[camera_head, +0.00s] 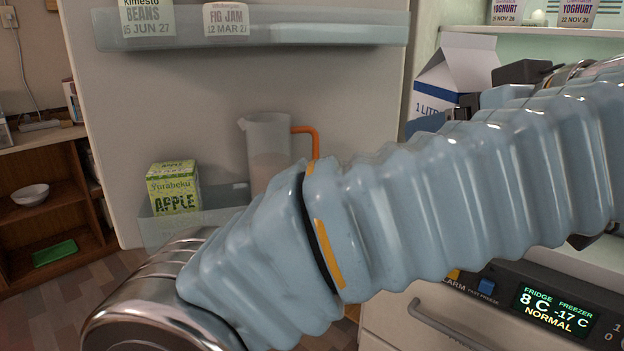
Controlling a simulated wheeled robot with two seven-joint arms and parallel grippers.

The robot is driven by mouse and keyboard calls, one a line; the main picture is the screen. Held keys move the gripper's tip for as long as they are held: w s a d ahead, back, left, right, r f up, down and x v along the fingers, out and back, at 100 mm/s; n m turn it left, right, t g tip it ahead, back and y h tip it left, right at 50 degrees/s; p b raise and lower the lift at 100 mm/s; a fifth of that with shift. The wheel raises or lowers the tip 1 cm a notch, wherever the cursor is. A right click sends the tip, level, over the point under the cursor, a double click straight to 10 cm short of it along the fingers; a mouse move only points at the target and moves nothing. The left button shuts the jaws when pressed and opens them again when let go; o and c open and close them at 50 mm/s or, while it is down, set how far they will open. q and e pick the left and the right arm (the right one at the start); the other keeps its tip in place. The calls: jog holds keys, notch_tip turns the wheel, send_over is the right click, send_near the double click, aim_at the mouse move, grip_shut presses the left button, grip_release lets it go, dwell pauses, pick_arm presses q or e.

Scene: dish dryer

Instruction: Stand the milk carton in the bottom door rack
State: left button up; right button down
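The milk carton (437,88), white with a blue band and "1 LIT" lettering, is at the right, in the open fridge. Its lower part is hidden behind my arm and dark gripper parts. My ribbed light-blue arm crosses the view from the lower left to the right. The dark parts of my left gripper (518,76) are close beside the carton. My arm hides much of the gripper, so I cannot tell whether it grips the carton. The bottom door rack (160,232) is a translucent bin on the open door, partly hidden by my arm. My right gripper is not in view.
A green apple carton (174,188) stands at the rack's left end, with a jug (268,140) with an orange handle to its right. The upper door rack (300,30) holds beans and fig jam. Yoghurts (577,12) stand on a fridge shelf. A control panel (545,305) is below.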

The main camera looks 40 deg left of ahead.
pick_arm(q)
jog(key=shift+w+a+f+t+y, duration=0.3)
jog(key=shift+w+a+y, duration=0.15)
jog(key=shift+a, duration=0.2)
jog(key=shift+w+a+f+t+y, duration=0.35)
jog(key=shift+w+a, duration=0.1)
jog(key=shift+a, duration=0.25)
jog(key=shift+w+a+f+t+y, duration=0.25)
jog(key=shift+w+a+y, duration=0.2)
jog(key=shift+a, duration=0.2)
jog(key=r+x, duration=0.1)
jog(key=x, duration=1.5)
jog(key=w+a+f+g+h, duration=0.1)
jog(key=w+a+f+h, duration=0.2)
jog(key=f, duration=0.4)
jog(key=shift+a+f+g, duration=0.2)
jog(key=shift+a+g, duration=0.1)
jog(key=shift+g, duration=0.1)
jog(key=shift+w, duration=0.1)
